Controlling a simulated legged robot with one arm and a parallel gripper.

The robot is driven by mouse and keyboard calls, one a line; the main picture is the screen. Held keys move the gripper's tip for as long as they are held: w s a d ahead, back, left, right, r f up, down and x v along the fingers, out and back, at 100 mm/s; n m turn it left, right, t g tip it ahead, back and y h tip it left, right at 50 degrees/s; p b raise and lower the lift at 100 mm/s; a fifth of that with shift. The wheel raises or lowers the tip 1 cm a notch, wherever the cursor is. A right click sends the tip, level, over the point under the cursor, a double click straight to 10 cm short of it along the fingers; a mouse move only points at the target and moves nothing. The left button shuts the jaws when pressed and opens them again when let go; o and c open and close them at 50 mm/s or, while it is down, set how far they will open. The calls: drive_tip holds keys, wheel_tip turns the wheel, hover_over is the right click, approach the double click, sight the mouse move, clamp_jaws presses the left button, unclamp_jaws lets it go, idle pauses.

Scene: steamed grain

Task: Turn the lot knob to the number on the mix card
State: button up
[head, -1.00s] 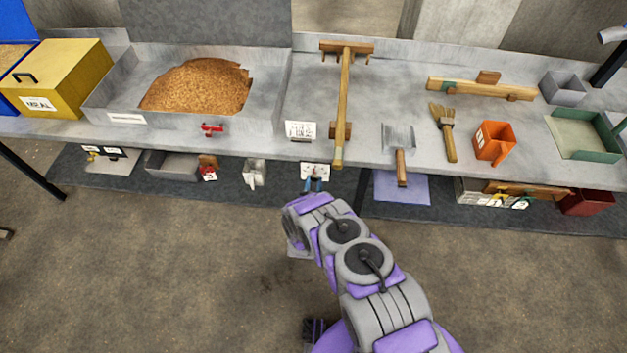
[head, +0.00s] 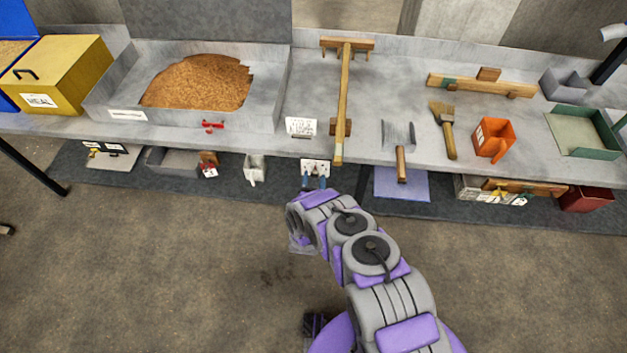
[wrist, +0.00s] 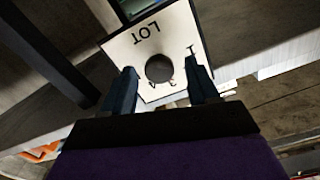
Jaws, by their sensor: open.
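The white LOT plate (head: 315,166) is on the front of the bench below the tabletop. In the wrist view the plate (wrist: 122,46) appears upside down, with a dark round knob (wrist: 159,68) and small numbers around it. The knob's pointing direction is not clear. My gripper (head: 314,181) is just in front of the plate. In the wrist view its blue fingers are open, one on each side of the knob (wrist: 161,70), with gaps showing. A white card with writing (head: 300,126), probably the mix card, stands at the bench edge above; its number is too small to read.
A grain tray (head: 110,88) with a red valve handle (head: 212,125) is to the left. A wooden rake (head: 342,100) overhangs the edge close above my gripper. Floor in front is clear.

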drive_tip(key=shift+s, duration=0.1)
drive_tip(key=s, duration=1.7)
drive_tip(key=shift+a+b, duration=0.35)
drive_tip(key=shift+s+f, duration=0.1)
drive_tip(key=shift+s, duration=0.05)
